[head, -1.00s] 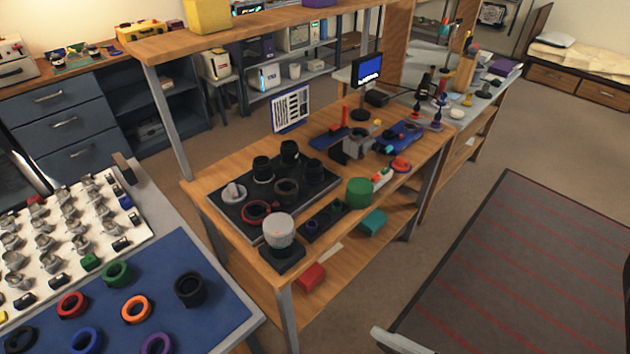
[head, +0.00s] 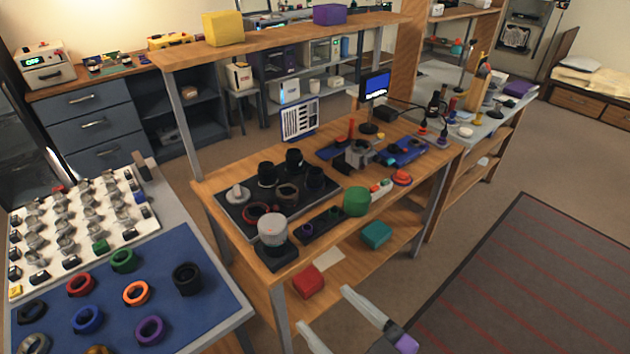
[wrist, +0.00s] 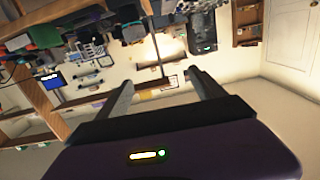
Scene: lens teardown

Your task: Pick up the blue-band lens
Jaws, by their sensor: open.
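In the head view, a blue ring (head: 88,319) lies on the blue mat at lower left, among rings of other colours. A small piece with a blue part (head: 139,197) sits at the right edge of the white board. Several dark lenses (head: 287,193) stand on the dark tray (head: 232,210) on the wooden bench. I cannot tell which item is the blue-band lens; no clear blue band shows on these lenses. My gripper (head: 325,309) is open and empty at the bottom, in front of the bench and apart from everything. Its two fingers also show in the wrist view (wrist: 160,78).
A white-topped cylinder (head: 271,230) stands at the bench's near corner, with a green cylinder (head: 356,201) to its right. A shelf (head: 290,40) on posts spans above the bench. Floor with a dark rug (head: 520,290) is clear at right.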

